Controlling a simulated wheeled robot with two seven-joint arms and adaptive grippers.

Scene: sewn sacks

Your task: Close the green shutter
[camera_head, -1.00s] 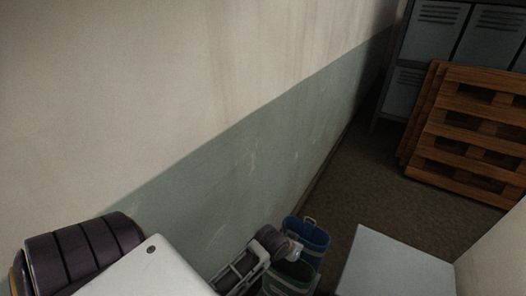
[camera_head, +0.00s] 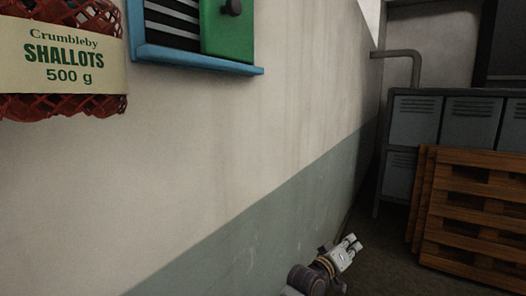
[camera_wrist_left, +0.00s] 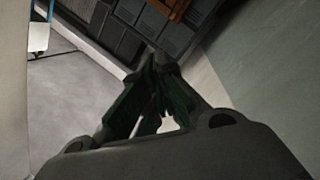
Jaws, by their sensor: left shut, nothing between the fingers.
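The green shutter (camera_head: 228,32) is a panel with a dark round knob (camera_head: 231,7), at the top of the head view. It covers the right part of a blue-framed opening (camera_head: 195,58) on the wall; dark slats (camera_head: 172,22) show uncovered to its left. The top of the opening is cut off. My left gripper (camera_head: 352,242) is low in the head view, well below and right of the shutter, touching nothing. In the left wrist view its dark fingers (camera_wrist_left: 158,75) meet at the tips, empty. My right gripper is not in view.
A red net sack of shallots (camera_head: 65,108) is close at the left, beside the opening. Grey lockers (camera_head: 414,120) and leaning wooden pallets (camera_head: 475,215) stand at the far right. The wall (camera_head: 250,140) between shutter and gripper is bare.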

